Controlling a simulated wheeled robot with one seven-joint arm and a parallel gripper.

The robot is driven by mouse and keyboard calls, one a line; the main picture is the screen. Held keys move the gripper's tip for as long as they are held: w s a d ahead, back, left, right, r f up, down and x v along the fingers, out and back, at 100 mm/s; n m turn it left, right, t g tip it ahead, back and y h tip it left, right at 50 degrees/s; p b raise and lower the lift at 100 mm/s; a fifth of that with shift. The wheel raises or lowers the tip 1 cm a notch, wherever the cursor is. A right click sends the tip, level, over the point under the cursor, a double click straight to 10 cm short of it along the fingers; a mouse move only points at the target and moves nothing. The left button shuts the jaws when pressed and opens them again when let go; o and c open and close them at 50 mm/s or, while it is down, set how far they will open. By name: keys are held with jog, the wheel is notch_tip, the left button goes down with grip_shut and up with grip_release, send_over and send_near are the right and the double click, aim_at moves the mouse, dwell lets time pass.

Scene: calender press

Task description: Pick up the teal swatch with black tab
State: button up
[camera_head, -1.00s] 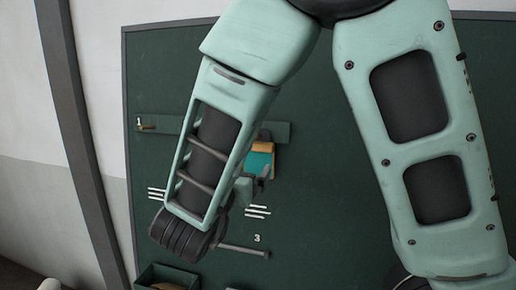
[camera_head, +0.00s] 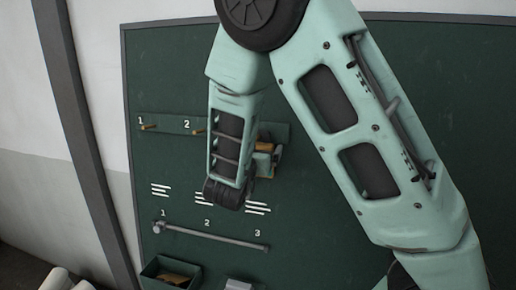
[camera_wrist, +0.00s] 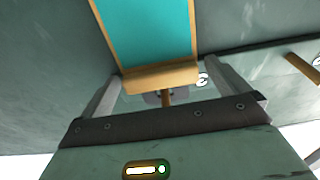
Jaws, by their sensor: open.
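The teal swatch (camera_wrist: 150,30) hangs at the board's third peg position, with a teal face and a tan border. A tan block (camera_wrist: 160,77) crosses its end, and a small dark grey piece beyond it, beside a wooden peg (camera_wrist: 166,97), may be the black tab. My gripper (camera_wrist: 163,80) is open, with one grey finger on each side of the tan block and no clear contact. In the head view only a tan bit of the swatch (camera_head: 265,147) shows; my arm hides the rest.
A dark green board (camera_head: 330,225) carries a rail with empty pegs 1 (camera_head: 148,127) and 2 (camera_head: 198,131). Below are a grey rod (camera_head: 215,237) and a green bin (camera_head: 168,274). Another peg (camera_wrist: 303,64) shows at the right of the wrist view.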

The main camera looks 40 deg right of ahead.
jog(key=c, duration=0.9)
jog(key=shift+r+b, duration=0.2)
jog(key=shift+b, duration=0.45)
jog(key=b+v, duration=0.4)
jog(key=v, duration=1.4)
jog(key=shift+r+p, duration=0.4)
jog(key=shift+p, duration=0.1)
jog(key=v, duration=0.1)
jog(key=p+v, duration=0.1)
jog(key=v, duration=0.2)
jog(key=shift+s+a+r, duration=0.15)
jog(key=shift+r, duration=0.25)
